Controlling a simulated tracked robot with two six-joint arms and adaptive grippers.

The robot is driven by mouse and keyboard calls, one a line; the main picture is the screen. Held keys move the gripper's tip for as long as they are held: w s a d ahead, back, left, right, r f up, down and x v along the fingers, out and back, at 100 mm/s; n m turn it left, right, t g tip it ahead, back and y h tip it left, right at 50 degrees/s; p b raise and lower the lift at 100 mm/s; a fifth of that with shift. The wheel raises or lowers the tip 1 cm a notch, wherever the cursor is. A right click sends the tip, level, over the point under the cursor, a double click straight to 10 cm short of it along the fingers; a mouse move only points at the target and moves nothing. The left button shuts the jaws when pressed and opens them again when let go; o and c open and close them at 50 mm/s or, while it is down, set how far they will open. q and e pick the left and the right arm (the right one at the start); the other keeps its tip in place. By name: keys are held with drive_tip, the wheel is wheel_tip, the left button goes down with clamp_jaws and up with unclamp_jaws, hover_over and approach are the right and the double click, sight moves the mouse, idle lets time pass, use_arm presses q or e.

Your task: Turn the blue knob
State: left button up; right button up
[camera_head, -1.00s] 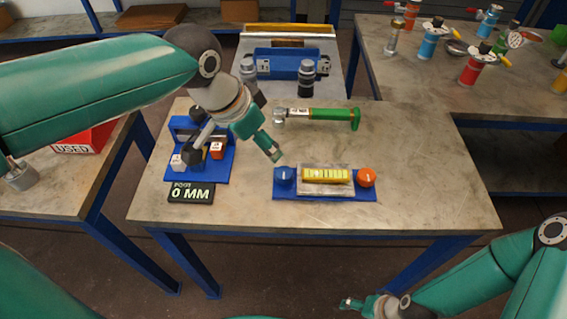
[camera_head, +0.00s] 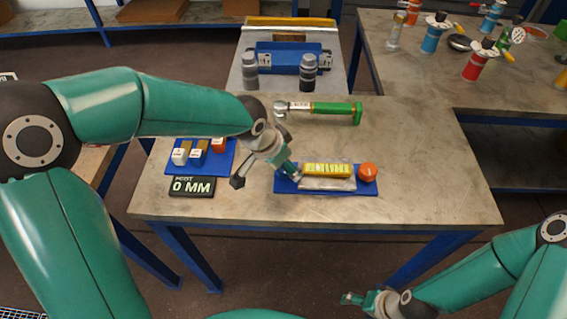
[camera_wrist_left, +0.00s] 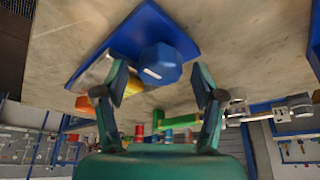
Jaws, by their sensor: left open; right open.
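The blue knob (camera_wrist_left: 160,64) is a faceted knob with a white mark on its face, on the blue base plate (camera_wrist_left: 112,48). In the head view my left gripper (camera_head: 291,175) is over the left end of the same base plate (camera_head: 284,187) and hides the knob. In the left wrist view the open left fingers (camera_wrist_left: 160,76) are on either side of the knob, with gaps visible. I cannot tell how far the knob is from the fingertips in depth. My right gripper (camera_head: 352,299) is open and empty, low in front of the table.
An orange knob (camera_head: 367,172) and a yellow labelled piece (camera_head: 328,170) share the base plate. A green-handled tool (camera_head: 330,108) lies behind. A black "0 MM" display (camera_head: 192,186) and a blue rack (camera_head: 222,165) are at left. The table's right part is clear.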

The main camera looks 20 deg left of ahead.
use_arm(q)
drive_tip(key=c, duration=1.1)
drive_tip(key=shift+c, duration=0.2)
